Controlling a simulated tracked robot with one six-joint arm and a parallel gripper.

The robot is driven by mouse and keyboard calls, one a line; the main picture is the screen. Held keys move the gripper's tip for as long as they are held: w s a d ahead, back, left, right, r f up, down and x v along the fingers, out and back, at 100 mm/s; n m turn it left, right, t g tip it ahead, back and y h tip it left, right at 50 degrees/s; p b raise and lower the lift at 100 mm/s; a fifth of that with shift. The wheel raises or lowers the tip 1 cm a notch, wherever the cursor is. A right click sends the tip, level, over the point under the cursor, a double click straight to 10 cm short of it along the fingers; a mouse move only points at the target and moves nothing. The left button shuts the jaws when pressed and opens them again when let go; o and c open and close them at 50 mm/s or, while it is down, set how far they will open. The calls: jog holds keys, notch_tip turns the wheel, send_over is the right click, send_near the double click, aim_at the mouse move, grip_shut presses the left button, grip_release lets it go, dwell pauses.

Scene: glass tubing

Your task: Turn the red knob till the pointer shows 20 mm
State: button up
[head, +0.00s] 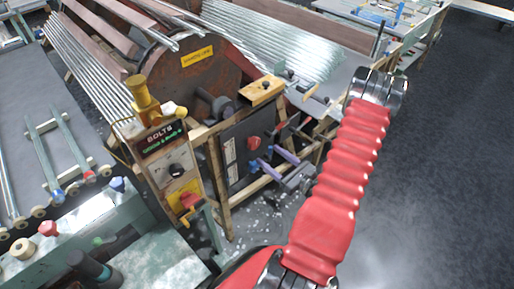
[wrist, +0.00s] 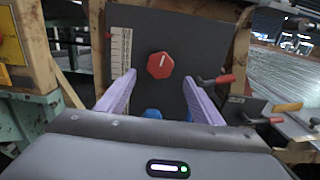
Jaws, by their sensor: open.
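The red knob (head: 254,143) sits on a dark upright panel (head: 238,133). In the wrist view the red knob (wrist: 160,66) is many-sided, with a short white line on its face pointing nearly straight up. A white scale strip (wrist: 120,55) with fine marks is left of it, with a small red mark near its upper left edge; the reading is too small to tell. My gripper (head: 269,157) is open and empty, with purple fingers. In the wrist view my gripper's (wrist: 160,77) fingers stand either side of the knob and apart from it.
Blue knobs (wrist: 153,114) lie below the red one, partly hidden by my gripper. A red-handled clamp (wrist: 218,79) is close right of my right finger. A yellow control box (head: 175,170) stands left of the panel. Dark floor (head: 440,180) is clear at right.

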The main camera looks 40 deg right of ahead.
aim_at(256, 146)
jog(key=shift+w+a, duration=0.15)
jog(key=shift+w, duration=3.55)
jog(key=shift+c, duration=0.7)
jog(key=c, duration=0.9)
jog(key=shift+a, duration=0.15)
